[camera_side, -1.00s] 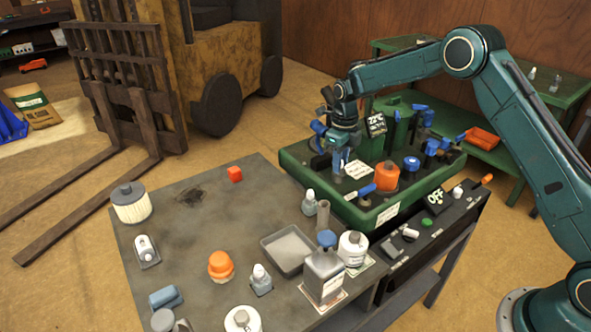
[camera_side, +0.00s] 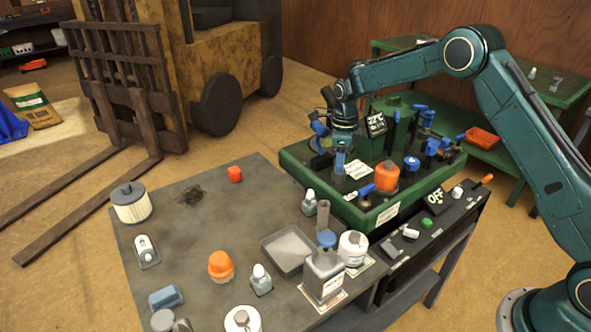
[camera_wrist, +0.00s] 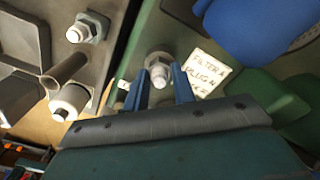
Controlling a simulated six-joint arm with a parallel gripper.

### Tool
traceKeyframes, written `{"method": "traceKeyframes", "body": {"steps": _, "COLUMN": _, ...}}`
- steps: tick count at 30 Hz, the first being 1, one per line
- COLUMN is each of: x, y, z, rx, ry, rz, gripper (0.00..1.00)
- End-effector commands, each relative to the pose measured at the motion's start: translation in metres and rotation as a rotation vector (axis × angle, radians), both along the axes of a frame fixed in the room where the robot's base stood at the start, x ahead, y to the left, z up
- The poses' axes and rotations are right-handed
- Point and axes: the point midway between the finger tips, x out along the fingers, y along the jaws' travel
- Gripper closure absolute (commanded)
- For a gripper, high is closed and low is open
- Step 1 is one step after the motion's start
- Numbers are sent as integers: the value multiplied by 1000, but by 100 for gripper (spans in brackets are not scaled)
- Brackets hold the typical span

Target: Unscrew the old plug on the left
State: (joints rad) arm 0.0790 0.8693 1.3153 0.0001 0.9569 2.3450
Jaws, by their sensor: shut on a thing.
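The old plug (camera_wrist: 159,70) is a pale metal hex piece with a white tip, seen in the wrist view on the green machine deck (camera_wrist: 150,32). The two blue fingers of my gripper (camera_wrist: 160,82) stand on either side of it, shut on it. In the side view my gripper (camera_side: 340,160) points down at the left part of the green machine (camera_side: 300,168), and its fingers hide the plug there. I cannot tell how far the plug is out of its seat.
A white label (camera_wrist: 209,74) lies right of the plug. An orange cap (camera_side: 387,176) and blue handles stand nearby on the machine. The grey table (camera_side: 190,225) holds a grey tray (camera_side: 289,250), a bottle (camera_side: 323,275) and a white filter (camera_side: 131,204). Its middle is largely clear.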

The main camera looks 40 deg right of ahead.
Motion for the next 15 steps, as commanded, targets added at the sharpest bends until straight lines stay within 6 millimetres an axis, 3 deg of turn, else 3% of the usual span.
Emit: {"method": "traceKeyframes", "body": {"steps": 15, "x": 0, "y": 0, "z": 0, "rx": 0, "ry": 0, "rz": 385, "gripper": 98}}
